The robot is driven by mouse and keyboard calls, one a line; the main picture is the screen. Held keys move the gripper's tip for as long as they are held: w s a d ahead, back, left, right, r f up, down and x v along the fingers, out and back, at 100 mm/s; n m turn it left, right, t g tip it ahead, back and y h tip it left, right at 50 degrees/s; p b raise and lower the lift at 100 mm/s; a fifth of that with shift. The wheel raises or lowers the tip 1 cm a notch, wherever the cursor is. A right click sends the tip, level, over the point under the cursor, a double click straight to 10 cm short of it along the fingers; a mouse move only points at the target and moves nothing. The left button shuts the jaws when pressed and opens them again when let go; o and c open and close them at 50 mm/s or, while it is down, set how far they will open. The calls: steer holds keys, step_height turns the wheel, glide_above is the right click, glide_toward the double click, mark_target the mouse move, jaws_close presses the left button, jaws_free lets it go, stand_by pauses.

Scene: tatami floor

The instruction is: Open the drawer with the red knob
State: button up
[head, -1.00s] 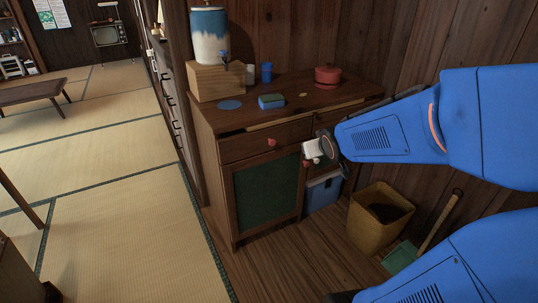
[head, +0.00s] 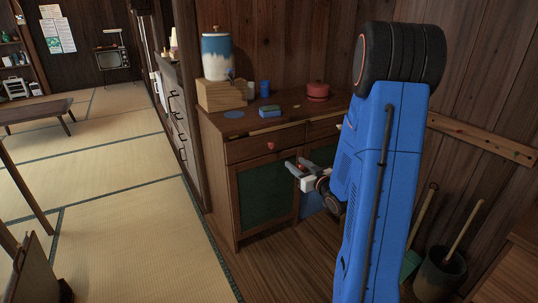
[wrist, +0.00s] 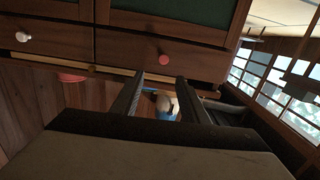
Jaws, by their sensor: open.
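The red knob (head: 270,146) sits on the front of the left drawer (head: 250,148) of a wooden cabinet; the drawer looks shut. The wrist view is upside down and shows the red knob (wrist: 165,60) just beyond my fingertips, in line with the gap between them. A white knob (wrist: 22,37) is on the neighbouring drawer there. My gripper (head: 293,169) is open and empty, in front of the cabinet, to the right of and lower than the red knob in the head view. Its two dark fingers (wrist: 160,82) show apart in the wrist view. The knob is not between them.
My blue arm hides the cabinet's right part. A dark bucket (head: 440,275) stands at right. Tatami floor (head: 120,240) is open at left.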

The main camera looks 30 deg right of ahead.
glide_toward(272, 146)
steer(key=shift+t, duration=0.3)
steer(key=w, duration=0.7)
steer(key=shift+w+f, duration=0.2)
steer(key=shift+w, duration=0.2)
jaws_close()
